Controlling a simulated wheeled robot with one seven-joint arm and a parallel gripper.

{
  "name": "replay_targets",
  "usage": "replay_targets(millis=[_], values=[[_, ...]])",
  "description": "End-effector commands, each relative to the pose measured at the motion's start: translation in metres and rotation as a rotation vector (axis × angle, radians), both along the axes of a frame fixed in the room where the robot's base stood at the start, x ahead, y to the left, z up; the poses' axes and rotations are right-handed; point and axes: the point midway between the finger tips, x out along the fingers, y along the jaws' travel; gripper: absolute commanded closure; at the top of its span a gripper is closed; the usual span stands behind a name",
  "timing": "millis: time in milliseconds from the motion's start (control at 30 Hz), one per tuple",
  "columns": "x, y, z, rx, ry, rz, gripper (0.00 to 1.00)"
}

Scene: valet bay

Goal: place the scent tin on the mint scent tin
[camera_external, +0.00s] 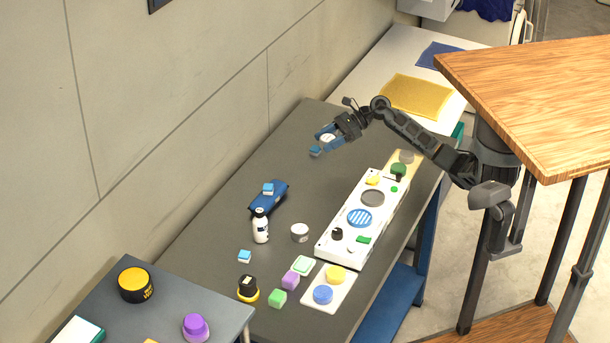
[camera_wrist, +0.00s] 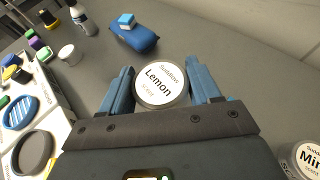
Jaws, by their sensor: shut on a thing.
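My gripper (camera_external: 325,142) is shut on a round tin with a white lid reading "Lemon scent" (camera_wrist: 160,84). In the wrist view its two blue fingers (camera_wrist: 160,92) press on the tin from either side. The held tin also shows as a white disc in the external view (camera_external: 327,138). The mint scent tin (camera_wrist: 304,158) is at the lower right corner of the wrist view, partly cut off, apart from the gripper. I cannot make it out in the external view; the gripper or arm may hide it.
A blue case (camera_external: 267,200) with a small blue-white block on it, a white bottle (camera_external: 260,225) and another small tin (camera_external: 299,232) stand further along the grey table. A long white tray (camera_external: 325,244) runs along the right side.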

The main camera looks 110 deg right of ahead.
Motion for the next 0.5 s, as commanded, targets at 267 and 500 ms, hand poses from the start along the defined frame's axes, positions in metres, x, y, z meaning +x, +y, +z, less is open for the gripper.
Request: replay_targets(millis=[267, 500], values=[[-0.058, -0.086, 0.029, 0.003, -0.003, -0.237, 0.69], [-0.136, -0.159, 0.046, 0.003, -0.003, -0.489, 0.69]])
